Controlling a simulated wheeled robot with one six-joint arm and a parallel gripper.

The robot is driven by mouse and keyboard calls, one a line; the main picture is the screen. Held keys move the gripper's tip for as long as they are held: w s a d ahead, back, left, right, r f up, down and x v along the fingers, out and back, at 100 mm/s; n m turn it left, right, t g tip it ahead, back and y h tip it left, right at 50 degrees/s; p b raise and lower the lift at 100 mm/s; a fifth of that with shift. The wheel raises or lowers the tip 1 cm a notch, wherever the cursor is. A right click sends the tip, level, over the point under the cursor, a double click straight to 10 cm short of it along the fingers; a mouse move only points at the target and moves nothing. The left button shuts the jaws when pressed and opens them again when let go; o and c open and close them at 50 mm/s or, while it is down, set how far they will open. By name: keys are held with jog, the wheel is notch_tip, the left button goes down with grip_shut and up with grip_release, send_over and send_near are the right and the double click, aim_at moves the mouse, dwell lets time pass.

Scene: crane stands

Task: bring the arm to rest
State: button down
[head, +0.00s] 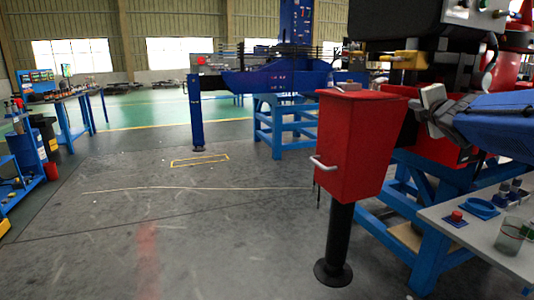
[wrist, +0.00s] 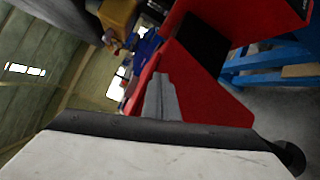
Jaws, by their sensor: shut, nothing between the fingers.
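My gripper (head: 420,112) is at the right of the head view, on the end of my blue arm. It is just right of the red box (head: 350,150), in front of the machine. In the wrist view my gripper (wrist: 163,88) shows as grey fingers closed together with nothing between them. Red surfaces (wrist: 200,95) lie beyond and beside the fingers there. I cannot tell whether the fingers touch them.
The red box has a white handle (head: 322,163) and stands on a black post (head: 338,240). A grey table (head: 490,240) with a glass beaker (head: 510,236) is at the lower right. A blue machine stand (head: 275,125) is behind. The floor at left centre is clear.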

jog(key=s+a+f+m+g+y, duration=0.1)
jog(key=s+a+f+m+g, duration=0.3)
jog(key=s+f, duration=0.7)
jog(key=s+a+f+m+g+y, duration=0.1)
jog(key=s+a+f+m+g, duration=0.3)
jog(key=s+f+m, duration=0.5)
jog(key=s+a+f+m+g, duration=0.4)
jog(key=s+a+f+m, duration=0.3)
jog(key=s+f, duration=0.8)
jog(key=s+a, duration=0.1)
jog(key=s, duration=0.2)
jog(key=shift+s+g+y, duration=0.25)
jog(key=shift+g+y, duration=0.05)
jog(key=shift+y, duration=0.1)
